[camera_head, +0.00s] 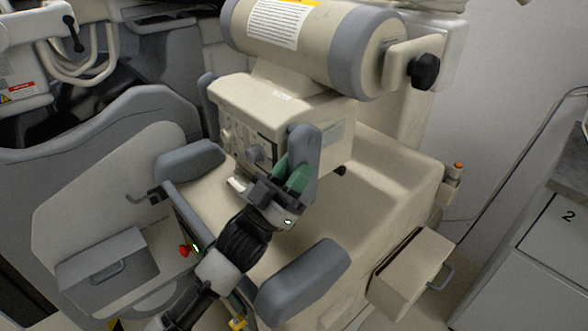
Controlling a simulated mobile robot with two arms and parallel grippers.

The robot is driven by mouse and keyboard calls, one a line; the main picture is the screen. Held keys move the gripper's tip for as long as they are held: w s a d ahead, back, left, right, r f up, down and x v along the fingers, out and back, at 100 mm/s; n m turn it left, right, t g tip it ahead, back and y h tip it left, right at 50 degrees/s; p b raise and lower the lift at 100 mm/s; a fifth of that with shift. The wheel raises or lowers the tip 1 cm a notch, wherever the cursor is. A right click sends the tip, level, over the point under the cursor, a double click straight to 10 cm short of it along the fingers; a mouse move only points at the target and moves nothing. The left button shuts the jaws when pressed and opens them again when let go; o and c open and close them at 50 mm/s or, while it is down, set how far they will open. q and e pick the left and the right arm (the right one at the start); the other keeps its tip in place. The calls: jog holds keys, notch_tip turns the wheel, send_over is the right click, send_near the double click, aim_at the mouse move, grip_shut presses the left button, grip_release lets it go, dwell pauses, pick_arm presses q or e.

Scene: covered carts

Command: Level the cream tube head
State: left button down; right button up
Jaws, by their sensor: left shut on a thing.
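The cream tube head (310,35) is a thick cylinder with grey bands and a yellow-and-white label, at the top centre. In the picture its right end sits lower than its left. A cream box (270,105) with knobs on its front hangs below it. A grey upright handle (304,150) stands at the box's right front corner. My left gripper (290,175), with green fingers, is shut on this grey handle. The fingers hide part of the handle and the box's lower front. My right gripper is not in view.
A black knob (423,71) sits right of the tube head. The cream cart body (385,185) lies below, with grey pads (303,282) and an open side bin (410,270). A grey-covered cart (100,120) stands at left, a cabinet (550,240) at right. Floor between cart and cabinet looks narrow.

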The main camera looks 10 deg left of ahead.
pick_arm(q)
jog(key=shift+f, duration=0.25)
jog(key=c, duration=0.9)
grip_release()
jog(key=shift+w, duration=0.1)
jog(key=shift+c, duration=0.2)
jog(key=shift+o, duration=0.2)
jog(key=shift+r, duration=0.1)
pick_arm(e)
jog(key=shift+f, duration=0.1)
pick_arm(q)
jog(key=shift+s+a+f, duration=0.2)
jog(key=shift+s+f, duration=0.1)
jog(key=shift+f, duration=0.05)
jog(key=b+v, duration=0.1)
jog(key=v, duration=0.8)
jog(key=shift+s+a+f, duration=0.15)
jog(key=shift+s+f, duration=0.1)
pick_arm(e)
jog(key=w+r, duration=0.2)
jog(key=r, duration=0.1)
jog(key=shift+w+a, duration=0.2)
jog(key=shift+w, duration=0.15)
